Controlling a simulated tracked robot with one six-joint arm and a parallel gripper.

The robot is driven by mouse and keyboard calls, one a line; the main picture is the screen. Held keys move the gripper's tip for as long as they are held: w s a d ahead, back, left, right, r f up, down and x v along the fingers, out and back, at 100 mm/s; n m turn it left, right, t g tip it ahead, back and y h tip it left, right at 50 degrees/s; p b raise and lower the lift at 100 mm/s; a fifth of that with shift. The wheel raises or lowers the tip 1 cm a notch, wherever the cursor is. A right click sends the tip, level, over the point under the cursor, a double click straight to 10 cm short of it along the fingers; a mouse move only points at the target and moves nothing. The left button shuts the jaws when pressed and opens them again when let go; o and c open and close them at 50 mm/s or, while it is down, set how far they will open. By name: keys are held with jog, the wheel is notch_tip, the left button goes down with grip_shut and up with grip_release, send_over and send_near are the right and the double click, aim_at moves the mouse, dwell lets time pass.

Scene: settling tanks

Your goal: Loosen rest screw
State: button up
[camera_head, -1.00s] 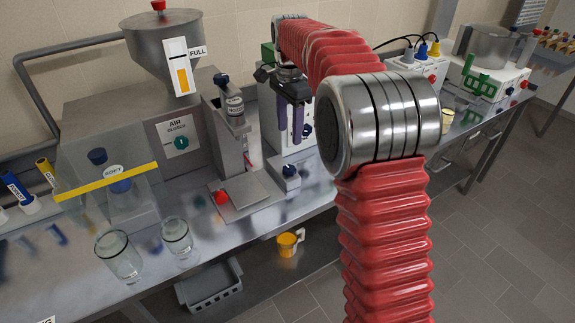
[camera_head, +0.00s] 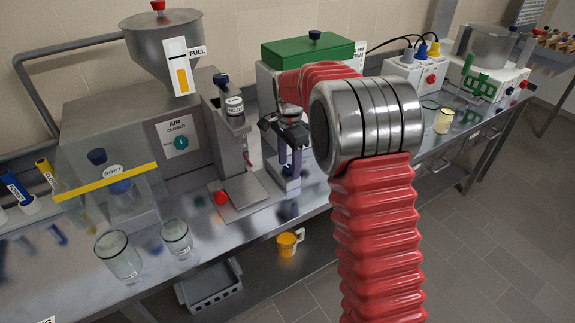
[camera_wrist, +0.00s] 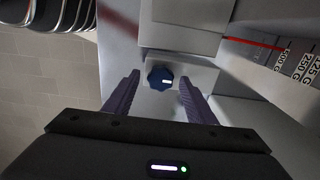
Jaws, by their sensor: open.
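A dark blue fluted knob (camera_wrist: 160,78) with a white mark, which looks like the rest screw, sits on a pale block in the wrist view. My gripper (camera_wrist: 159,84) has its two purple fingers apart, one on each side of the knob in that view, with a gap on both sides. I cannot tell how far the fingertips are from it in depth. In the head view my gripper (camera_head: 290,165) points down beside the filling stand (camera_head: 228,150), over the bench. The knob is mostly hidden there behind the fingers.
A scale strip (camera_wrist: 275,55) with gram marks and a red line is at the right of the wrist view. Two glass beakers (camera_head: 118,256) stand at the bench front left. A green-topped box (camera_head: 312,50) stands behind my arm.

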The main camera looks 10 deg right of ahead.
jog(key=shift+f, duration=0.35)
jog(key=shift+c, duration=0.2)
